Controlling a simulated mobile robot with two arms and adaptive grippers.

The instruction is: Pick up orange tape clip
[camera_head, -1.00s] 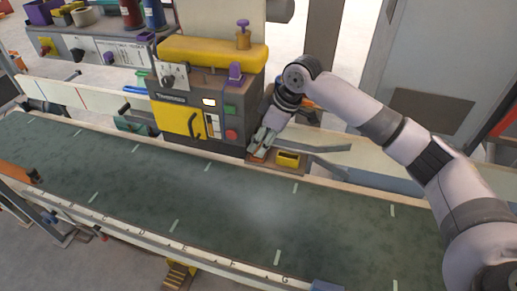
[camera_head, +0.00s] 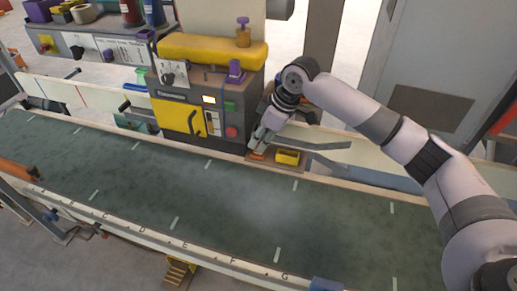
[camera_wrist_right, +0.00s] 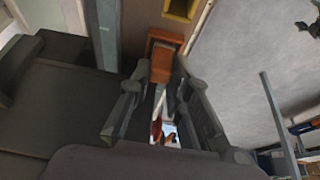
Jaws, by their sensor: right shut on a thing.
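The orange tape clip (camera_wrist_right: 162,66) is between the fingers of my right gripper (camera_wrist_right: 158,100) in the right wrist view. In the head view my right gripper (camera_head: 260,146) points down at the small brown tray (camera_head: 286,166) beside the machine, with a bit of the orange clip (camera_head: 257,155) showing at its fingertips. The right gripper is shut on the clip. The clip is at or just above the tray; I cannot tell whether it still touches it. My left gripper is not in view.
A yellow block (camera_head: 288,157) with a dark opening sits close to the right of the clip. The grey machine with a yellow panel (camera_head: 180,118) stands just left of the gripper. The green conveyor belt (camera_head: 220,200) in front is clear.

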